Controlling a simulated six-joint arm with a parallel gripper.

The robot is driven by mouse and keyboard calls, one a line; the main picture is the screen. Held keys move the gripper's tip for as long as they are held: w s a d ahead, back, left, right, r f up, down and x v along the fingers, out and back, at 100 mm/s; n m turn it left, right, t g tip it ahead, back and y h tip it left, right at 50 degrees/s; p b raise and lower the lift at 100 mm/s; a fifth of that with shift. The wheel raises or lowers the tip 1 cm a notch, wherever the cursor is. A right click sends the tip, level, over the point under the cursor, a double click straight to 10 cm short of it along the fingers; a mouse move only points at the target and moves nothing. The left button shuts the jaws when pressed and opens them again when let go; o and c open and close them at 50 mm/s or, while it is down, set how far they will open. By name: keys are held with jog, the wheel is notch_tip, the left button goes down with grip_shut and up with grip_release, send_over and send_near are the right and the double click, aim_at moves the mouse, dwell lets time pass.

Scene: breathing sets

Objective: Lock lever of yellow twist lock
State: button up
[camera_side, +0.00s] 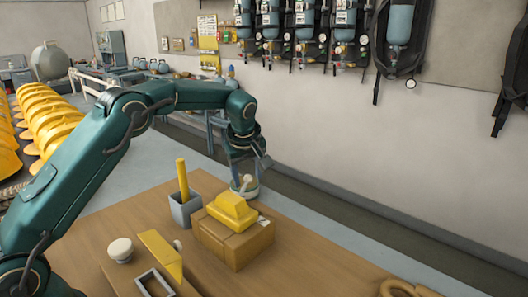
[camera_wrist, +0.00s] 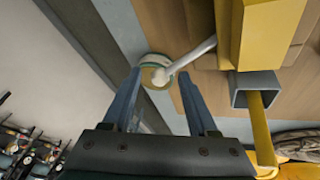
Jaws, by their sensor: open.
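A small round twist lock (camera_side: 246,191) stands at the far edge of the wooden table, with a pale lever on top. In the wrist view the same round lock (camera_wrist: 151,62) has a greenish rim, and its grey-white lever (camera_wrist: 197,53) slants from the centre toward the upper right. I see little clear yellow on it. My gripper (camera_side: 243,176) is above the lock, pointing down. In the wrist view my gripper (camera_wrist: 158,74) is open, its two blue fingers apart with the lock's hub seen between the tips. I cannot tell whether a finger touches the lever.
A cardboard box (camera_side: 236,242) with a yellow block (camera_side: 232,209) on it stands close to the lock. Beside it is a grey holder (camera_side: 185,212) with a yellow rod (camera_side: 182,178). A yellow plate (camera_side: 160,254), a white knob (camera_side: 121,250) and a grey frame (camera_side: 154,284) are nearer.

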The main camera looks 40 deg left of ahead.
jog(key=shift+f, duration=0.1)
grip_shut()
dwell(1.4)
